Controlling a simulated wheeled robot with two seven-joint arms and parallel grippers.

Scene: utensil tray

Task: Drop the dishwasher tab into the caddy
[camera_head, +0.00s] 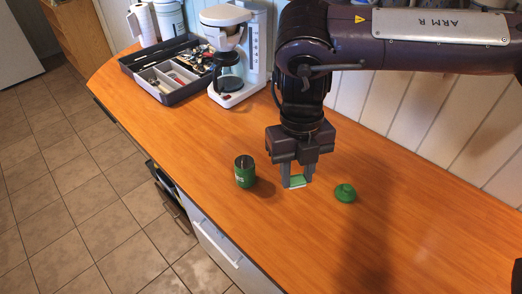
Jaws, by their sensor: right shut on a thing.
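The dishwasher tab (297,182) is a small green and white block between the fingertips of my right gripper (297,178). My right gripper is shut on it, pointing down, low over the wooden counter; I cannot tell whether the tab touches the counter. The caddy (245,171) is a green, open-topped cup standing upright on the counter, to the left of my right gripper and apart from it. A round green lid with a knob (345,193) lies to the right of the gripper. My left gripper is not in view.
A dark utensil tray (129,66) with several utensils stands at the back left, beside a white coffee maker (238,92). A paper towel roll (143,24) and a canister (170,19) stand behind. The counter (420,230) is clear at right.

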